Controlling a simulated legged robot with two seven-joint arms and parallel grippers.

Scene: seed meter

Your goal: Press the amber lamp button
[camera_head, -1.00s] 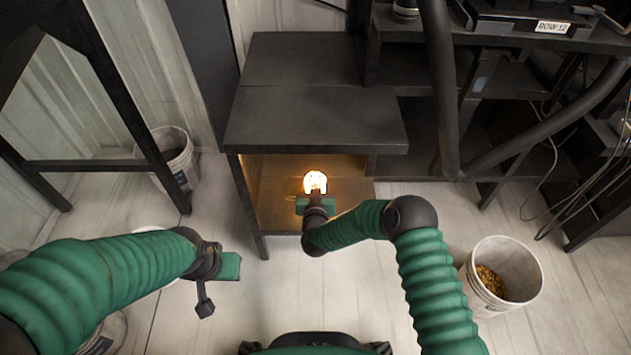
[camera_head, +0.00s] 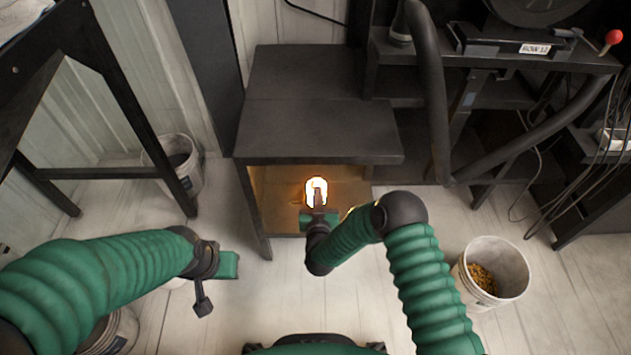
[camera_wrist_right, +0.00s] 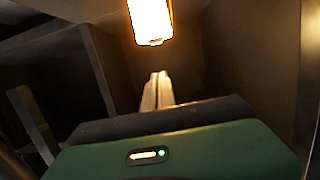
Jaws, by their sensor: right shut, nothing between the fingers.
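The lamp (camera_head: 311,187) glows bright white-amber in the recess under the dark bench at the centre of the head view. In the right wrist view the lit lamp (camera_wrist_right: 152,18) is a bright cylinder at the top, above and slightly left of my fingertips. My right gripper (camera_head: 318,193) reaches under the bench top, its fingers overlapping the lamp in the head view. In the wrist view my right gripper (camera_wrist_right: 159,76) is shut and empty, with a dark gap to the lamp. A separate button cannot be made out. My left gripper (camera_head: 229,265) is low at left, away from the bench; its jaws are unclear.
The bench top (camera_head: 310,130) overhangs the recess. A white bucket of grain (camera_head: 510,280) stands on the floor at right; another bucket (camera_head: 187,180) stands at left. A black frame (camera_head: 95,75) rises at left. Cables and a red knob (camera_head: 613,36) are at right.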

